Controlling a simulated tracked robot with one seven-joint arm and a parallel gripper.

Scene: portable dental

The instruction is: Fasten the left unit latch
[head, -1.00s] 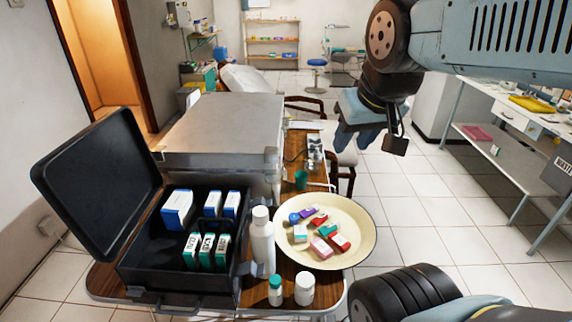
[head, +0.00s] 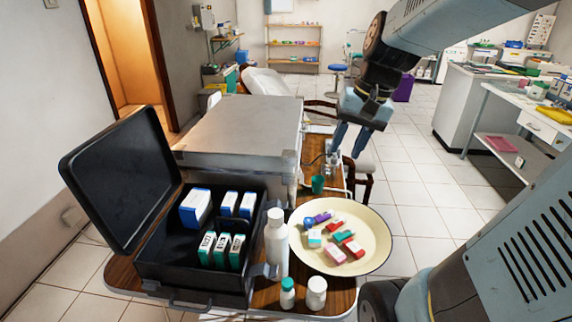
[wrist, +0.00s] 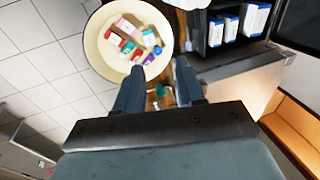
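A closed silver metal case (head: 240,115), apparently the unit, stands on the wooden table behind the black case.
An open black case (head: 160,275) holds several boxes. A white bottle (head: 277,245), two small jars (head: 288,292) (head: 316,292) and a cream plate (head: 378,245) with several small boxes stand in front. A green cup (head: 318,184) stands near the silver case's right side.

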